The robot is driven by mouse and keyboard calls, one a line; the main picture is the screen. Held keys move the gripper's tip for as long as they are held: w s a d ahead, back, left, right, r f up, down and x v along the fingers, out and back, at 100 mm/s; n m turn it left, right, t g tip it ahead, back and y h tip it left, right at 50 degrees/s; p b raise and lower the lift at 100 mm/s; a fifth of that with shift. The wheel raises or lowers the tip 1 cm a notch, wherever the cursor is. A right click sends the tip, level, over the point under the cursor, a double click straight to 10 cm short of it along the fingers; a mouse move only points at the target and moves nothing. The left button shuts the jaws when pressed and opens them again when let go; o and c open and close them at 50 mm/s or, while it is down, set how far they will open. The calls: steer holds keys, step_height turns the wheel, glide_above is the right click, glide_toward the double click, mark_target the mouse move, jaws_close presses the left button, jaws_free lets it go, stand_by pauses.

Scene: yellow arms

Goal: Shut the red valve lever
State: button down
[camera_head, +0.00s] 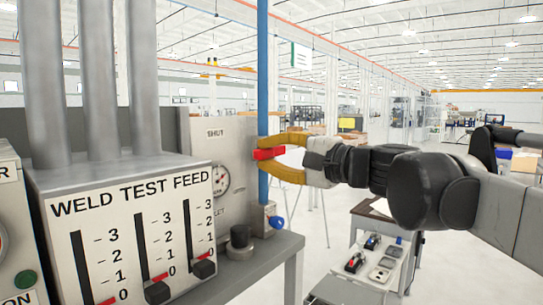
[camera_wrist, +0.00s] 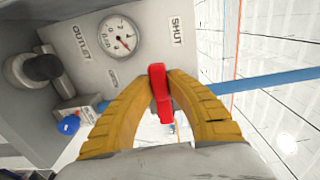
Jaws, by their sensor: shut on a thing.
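The red valve lever (camera_head: 269,153) sits by the blue pipe at the right edge of the grey valve panel (camera_head: 233,208). It lies about level, crosswise to the pipe. My gripper (camera_head: 264,154) comes in from the right with its yellow fingers closed around the lever, one above and one below. In the wrist view the lever (camera_wrist: 161,88) is pinched between the two curved fingertips (camera_wrist: 162,80). The SHUT label (camera_head: 215,133) is on the panel, up and left of the lever. The lever's pivot is not clearly visible.
The blue pipe (camera_head: 262,60) runs vertically beside the panel. A dial gauge (camera_head: 221,178), a dark knob (camera_head: 239,240) and a blue knob (camera_head: 277,222) are nearby. The weld test feed box (camera_head: 130,225) stands left. A low cart (camera_head: 375,262) stands under my arm.

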steer(key=shift+r, duration=0.1)
stand_by(0.4)
steer(key=c, duration=1.3)
jaws_free()
steer(key=shift+a, duration=0.1)
steer(key=v, duration=1.2)
